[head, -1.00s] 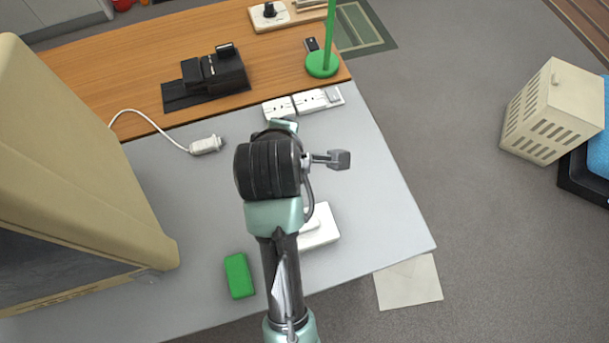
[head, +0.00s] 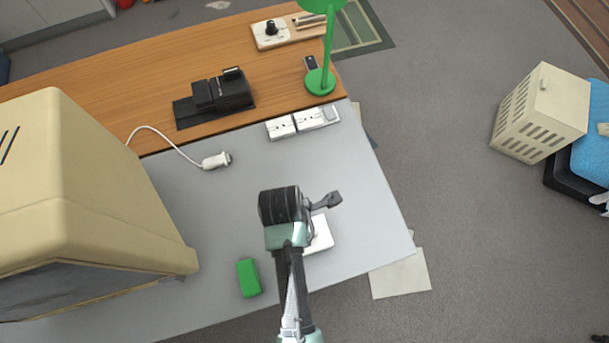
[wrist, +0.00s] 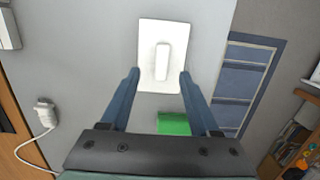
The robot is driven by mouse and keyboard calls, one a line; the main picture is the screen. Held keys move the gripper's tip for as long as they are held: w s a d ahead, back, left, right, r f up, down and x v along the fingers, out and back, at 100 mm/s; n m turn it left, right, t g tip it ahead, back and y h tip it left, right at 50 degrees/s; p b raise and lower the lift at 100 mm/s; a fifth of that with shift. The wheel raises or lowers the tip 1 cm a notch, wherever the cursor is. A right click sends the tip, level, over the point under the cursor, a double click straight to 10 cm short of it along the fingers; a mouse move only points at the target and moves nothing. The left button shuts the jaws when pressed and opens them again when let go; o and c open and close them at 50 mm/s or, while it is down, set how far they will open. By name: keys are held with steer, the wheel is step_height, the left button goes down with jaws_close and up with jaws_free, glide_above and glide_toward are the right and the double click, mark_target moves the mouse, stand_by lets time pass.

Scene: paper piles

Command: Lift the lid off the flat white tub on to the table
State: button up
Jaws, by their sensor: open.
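The flat white tub (head: 321,237) lies on the grey part of the table, partly hidden behind my arm in the head view. In the wrist view its white lid (wrist: 148,75) shows from above, with a raised bar handle (wrist: 162,62) along its middle. The lid appears to be on the tub; the tub's sides are hidden there. My gripper (wrist: 159,76) is open and empty. Its two blue fingers appear on either side of the tub's near end in the picture, with the handle between and beyond their tips. I cannot tell the height gap.
A green block (head: 249,278) lies left of the tub. A big beige monitor (head: 95,190) fills the table's left side. A white plug (head: 216,160) on a cable, white sockets (head: 303,121) and a green lamp (head: 320,80) stand farther back. Grey tabletop between these is clear.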

steer(key=shift+s+d+f, duration=0.1)
steer(key=shift+d+f, duration=0.05)
steer(key=shift+f, duration=1.4)
steer(key=shift+d+f, duration=0.1)
steer(key=shift+f, duration=1.45)
jaws_close()
